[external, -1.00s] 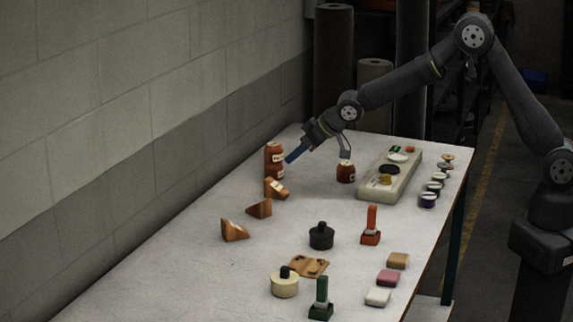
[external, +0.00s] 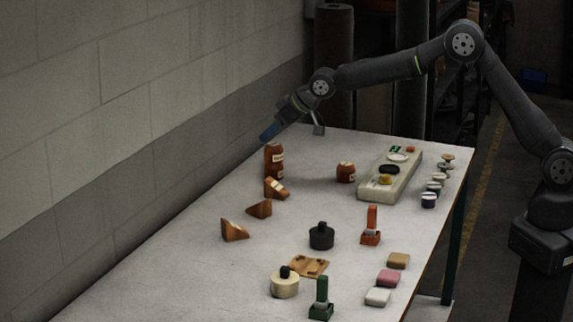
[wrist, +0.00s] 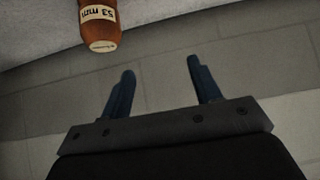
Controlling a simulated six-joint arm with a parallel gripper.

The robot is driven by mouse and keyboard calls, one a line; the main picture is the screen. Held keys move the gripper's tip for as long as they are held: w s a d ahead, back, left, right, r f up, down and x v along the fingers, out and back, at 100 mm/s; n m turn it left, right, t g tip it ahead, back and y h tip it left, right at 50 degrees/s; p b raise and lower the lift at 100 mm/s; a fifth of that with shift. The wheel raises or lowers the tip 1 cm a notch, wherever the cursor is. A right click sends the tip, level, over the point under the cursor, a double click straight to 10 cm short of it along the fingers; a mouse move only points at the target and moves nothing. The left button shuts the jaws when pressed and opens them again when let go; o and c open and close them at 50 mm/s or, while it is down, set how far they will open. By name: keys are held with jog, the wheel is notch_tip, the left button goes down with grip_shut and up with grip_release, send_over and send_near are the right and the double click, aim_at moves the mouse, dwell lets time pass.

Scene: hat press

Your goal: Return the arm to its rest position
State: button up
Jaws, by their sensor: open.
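My gripper (external: 268,133) is at the far left corner of the table, raised above the top of an orange-brown bottle-like block (external: 274,160). In the wrist view my gripper (wrist: 165,82) shows two blue fingers spread apart with nothing between them. The orange-brown block, labelled "53 mm", also shows in the wrist view (wrist: 99,28), ahead and left of the fingers and apart from them. My arm reaches out over the back of the table from its base at the right.
The white table (external: 190,275) holds orange wedges (external: 235,230), a small brown pot (external: 346,172), a pale tray (external: 403,178) with discs, a dark round weight (external: 321,237), an orange-handled stamp (external: 371,228), a green-handled one (external: 320,300) and coloured blocks (external: 388,278). The block wall (external: 150,110) stands close left.

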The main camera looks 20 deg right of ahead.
jog(key=a+r, duration=0.4)
jog(key=a, duration=0.7)
jog(key=shift+s+a, duration=0.3)
jog(key=shift+a, duration=0.05)
jog(key=d+f, duration=0.4)
jog(key=d, duration=0.9)
jog(key=shift+w+d+f, duration=0.15)
jog(key=shift+w+f, duration=0.05)
dwell(0.3)
